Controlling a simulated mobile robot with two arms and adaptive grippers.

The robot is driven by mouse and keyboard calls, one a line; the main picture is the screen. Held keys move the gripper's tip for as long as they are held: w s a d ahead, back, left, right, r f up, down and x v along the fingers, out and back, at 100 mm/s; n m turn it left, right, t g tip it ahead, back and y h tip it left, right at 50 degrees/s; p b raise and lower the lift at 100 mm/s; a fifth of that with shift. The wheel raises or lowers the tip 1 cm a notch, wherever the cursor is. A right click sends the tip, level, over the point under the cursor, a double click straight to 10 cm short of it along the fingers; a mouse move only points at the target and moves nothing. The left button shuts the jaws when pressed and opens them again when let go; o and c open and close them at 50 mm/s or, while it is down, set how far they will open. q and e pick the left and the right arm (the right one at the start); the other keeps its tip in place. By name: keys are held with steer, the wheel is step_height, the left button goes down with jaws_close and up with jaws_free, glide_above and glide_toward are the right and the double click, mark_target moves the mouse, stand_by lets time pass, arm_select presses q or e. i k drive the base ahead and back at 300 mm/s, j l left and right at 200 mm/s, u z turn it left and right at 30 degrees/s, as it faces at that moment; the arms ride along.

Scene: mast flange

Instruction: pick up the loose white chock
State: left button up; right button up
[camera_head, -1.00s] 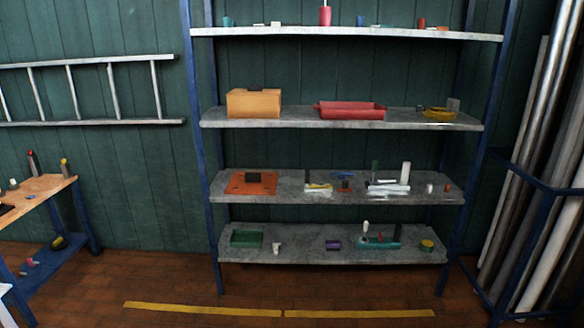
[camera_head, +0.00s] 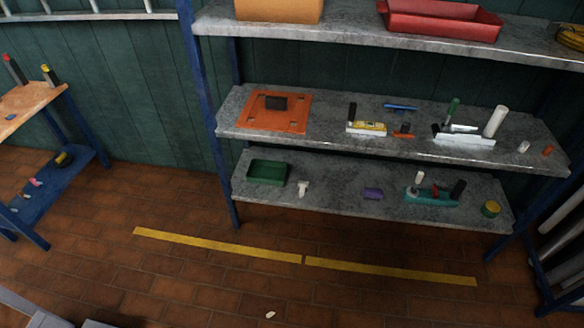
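Several small white pieces show, and I cannot tell for sure which one is the chock. A small white piece (camera_head: 270,315) lies alone on the brick floor near the bottom edge. A white stepped piece (camera_head: 303,188) stands on the lowest shelf, right of the green tray. A small white block (camera_head: 523,147) sits at the right end of the shelf above. A white peg (camera_head: 419,177) stands up at the teal holder (camera_head: 432,197) on the lowest shelf. Neither of my grippers is in view.
The middle shelf (camera_head: 335,138) holds an orange plate (camera_head: 275,126), a white tool with an upright white cylinder (camera_head: 496,121), and small parts. The green tray (camera_head: 267,172) is below. A workbench (camera_head: 20,112) stands left. Yellow tape (camera_head: 390,270) crosses the open floor.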

mark_target(302, 186)
steer(key=i+j+z, duration=0.25)
steer(key=i+j, duration=0.45)
steer(key=i+j+z, duration=0.25)
steer(key=i+j, duration=0.6)
